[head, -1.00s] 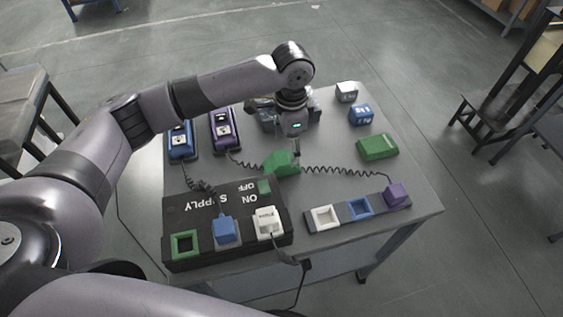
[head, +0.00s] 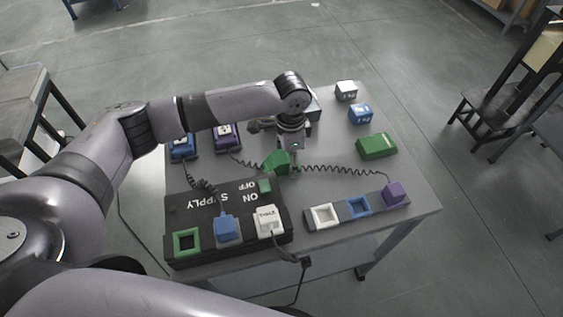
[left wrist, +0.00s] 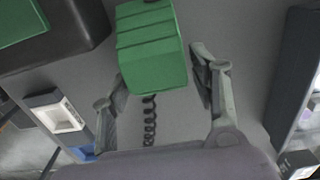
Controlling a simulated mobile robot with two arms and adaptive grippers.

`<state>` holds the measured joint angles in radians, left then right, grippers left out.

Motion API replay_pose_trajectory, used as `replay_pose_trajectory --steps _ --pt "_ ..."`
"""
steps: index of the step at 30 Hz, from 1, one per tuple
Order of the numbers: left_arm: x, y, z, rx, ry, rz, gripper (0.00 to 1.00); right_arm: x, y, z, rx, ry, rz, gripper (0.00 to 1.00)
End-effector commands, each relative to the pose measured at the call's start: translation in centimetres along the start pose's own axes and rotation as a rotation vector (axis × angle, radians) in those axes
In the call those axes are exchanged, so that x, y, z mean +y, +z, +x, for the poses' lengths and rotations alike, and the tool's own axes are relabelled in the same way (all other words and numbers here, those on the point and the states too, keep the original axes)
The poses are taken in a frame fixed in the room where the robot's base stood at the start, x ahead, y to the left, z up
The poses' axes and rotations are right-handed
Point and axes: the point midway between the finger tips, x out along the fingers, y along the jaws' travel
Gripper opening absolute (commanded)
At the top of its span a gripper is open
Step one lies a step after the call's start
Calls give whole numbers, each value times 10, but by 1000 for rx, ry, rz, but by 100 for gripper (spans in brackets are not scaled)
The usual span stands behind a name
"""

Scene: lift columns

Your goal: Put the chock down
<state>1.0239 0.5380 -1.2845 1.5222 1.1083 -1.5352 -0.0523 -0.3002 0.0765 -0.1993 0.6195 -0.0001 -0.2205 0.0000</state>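A ridged green block (head: 275,162) is near the middle of the table, by the supply box, with a coiled black cable beside it. In the left wrist view the block (left wrist: 152,48) lies between the two fingers, with a gap at the right finger. My left gripper (head: 291,164) is above the table, close to the block's right side; its fingers are spread. I cannot tell if the block rests on the table. A second green block (head: 377,146) with sloped sides lies apart at the right; I cannot tell which one is the chock. My right gripper is out of view.
The black supply box (head: 212,207) holds a blue plug (head: 227,229) and a white plug (head: 268,220). A socket strip (head: 338,217) bears a purple plug (head: 393,192). Blue (head: 182,148) and purple (head: 227,137) devices stand behind. White (head: 346,91) and blue (head: 361,114) blocks stand at the far right.

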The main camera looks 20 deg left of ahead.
Motion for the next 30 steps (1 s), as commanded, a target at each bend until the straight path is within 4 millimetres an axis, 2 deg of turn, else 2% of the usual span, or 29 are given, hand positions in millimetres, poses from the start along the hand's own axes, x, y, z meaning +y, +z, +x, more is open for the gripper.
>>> replay_pose_trajectory --steps 2,23,30 --pt "0 0 0 0 0 0 48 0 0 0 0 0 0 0" --pt "0 -1 -1 2 -1 0 1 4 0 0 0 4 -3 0" --pt "0 -1 -2 2 -1 0 0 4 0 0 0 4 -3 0"
